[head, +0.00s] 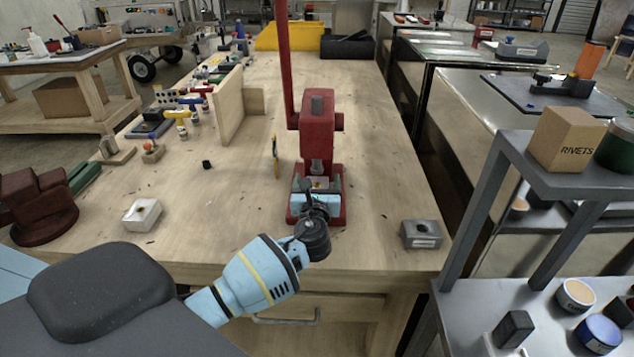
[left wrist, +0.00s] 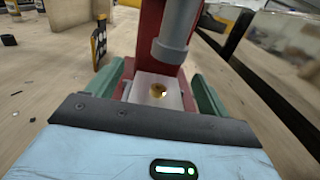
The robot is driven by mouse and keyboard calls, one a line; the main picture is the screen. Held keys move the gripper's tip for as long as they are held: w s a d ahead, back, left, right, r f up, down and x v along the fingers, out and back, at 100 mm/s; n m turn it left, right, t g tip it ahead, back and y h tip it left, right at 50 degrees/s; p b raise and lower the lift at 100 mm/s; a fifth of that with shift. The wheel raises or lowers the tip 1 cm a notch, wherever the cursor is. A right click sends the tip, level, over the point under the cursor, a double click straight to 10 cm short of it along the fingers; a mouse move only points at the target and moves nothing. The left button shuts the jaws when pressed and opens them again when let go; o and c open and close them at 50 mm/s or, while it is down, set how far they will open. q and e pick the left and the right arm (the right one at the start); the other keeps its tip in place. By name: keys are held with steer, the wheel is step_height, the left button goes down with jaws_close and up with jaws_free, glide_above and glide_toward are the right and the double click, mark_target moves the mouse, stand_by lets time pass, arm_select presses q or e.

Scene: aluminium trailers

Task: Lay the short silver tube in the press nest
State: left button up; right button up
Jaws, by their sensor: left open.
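A red arbor press (head: 317,130) stands on the wooden bench, with its grey ram (left wrist: 174,47) above the nest. The press nest (left wrist: 143,85) is a pale block with a round gold-brown spot in its top, under the ram. My left gripper (head: 318,186) is at the front of the press. In the left wrist view its two green fingers (left wrist: 160,88) stand apart on either side of the nest block, with nothing visibly gripped. I cannot pick out the short silver tube in either view. My right gripper is not in view.
A white block (head: 141,214) lies left on the bench and a grey labelled box (head: 421,235) lies right of the press. A wooden divider (head: 229,107) and a yellow-and-black tool (head: 275,158) stand to the left. A grey shelf (head: 502,183) is at the right.

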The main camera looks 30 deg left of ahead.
arm_select(q)
steer(key=shift+s, duration=0.1)
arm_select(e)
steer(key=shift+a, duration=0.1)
arm_select(q)
steer(key=shift+s+d, duration=0.25)
steer(key=shift+s, duration=0.05)
steer(key=v, duration=0.6)
steer(key=shift+s+d+p, duration=0.2)
steer(key=shift+s+p, duration=0.1)
steer(key=shift+s, duration=0.1)
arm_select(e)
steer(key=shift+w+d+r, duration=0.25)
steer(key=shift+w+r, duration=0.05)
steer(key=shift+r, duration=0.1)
